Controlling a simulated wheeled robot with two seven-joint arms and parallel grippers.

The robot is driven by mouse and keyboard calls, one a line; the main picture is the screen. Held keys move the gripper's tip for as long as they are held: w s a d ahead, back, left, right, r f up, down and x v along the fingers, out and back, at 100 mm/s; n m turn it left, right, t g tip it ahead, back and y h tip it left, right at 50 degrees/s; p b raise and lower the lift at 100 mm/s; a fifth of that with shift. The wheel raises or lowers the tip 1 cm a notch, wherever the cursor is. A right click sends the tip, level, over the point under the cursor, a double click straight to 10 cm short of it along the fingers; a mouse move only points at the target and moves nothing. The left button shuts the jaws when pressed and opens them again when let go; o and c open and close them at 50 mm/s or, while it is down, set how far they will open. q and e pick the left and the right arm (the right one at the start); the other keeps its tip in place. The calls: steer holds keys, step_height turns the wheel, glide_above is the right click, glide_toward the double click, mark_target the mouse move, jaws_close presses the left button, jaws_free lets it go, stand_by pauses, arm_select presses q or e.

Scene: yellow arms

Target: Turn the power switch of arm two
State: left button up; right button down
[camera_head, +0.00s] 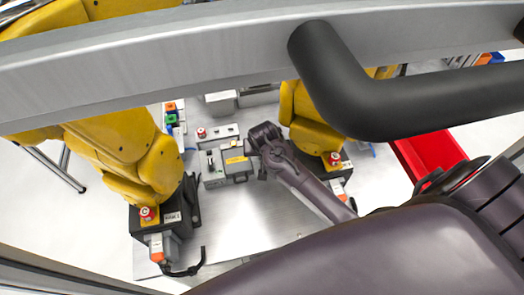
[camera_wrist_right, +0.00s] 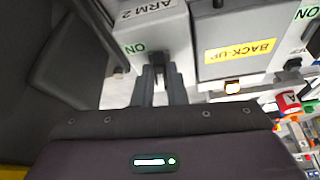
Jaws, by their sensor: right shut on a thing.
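In the right wrist view, a light grey box labelled ARM 2 (camera_wrist_right: 153,27) carries a green ON mark. A dark switch handle (camera_wrist_right: 157,68) sticks out from its lower side. My right gripper (camera_wrist_right: 159,78) is shut on the switch handle, with one dark finger on each side. In the head view, my right gripper (camera_head: 252,147) reaches in from the lower right to the right end of the control boxes, and it hides the ARM 2 box and its switch there. My left gripper is not in view.
A grey box with a yellow BACK-UP label (camera_wrist_right: 240,50) stands beside the ARM 2 box. Two yellow robot arms (camera_head: 125,150) (camera_head: 312,125) flank the control boxes on the metal table (camera_head: 235,225). A red bin (camera_head: 428,152) is at the right.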

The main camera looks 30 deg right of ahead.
steer(key=shift+n, duration=0.4)
steer(key=c, duration=1.5)
jaws_free()
steer(key=shift+o, duration=0.2)
steer(key=b+v, duration=0.2)
steer(key=v, duration=0.5)
steer(key=shift+s+r, duration=0.15)
steer(key=shift+r, duration=0.25)
steer(key=shift+d, duration=0.1)
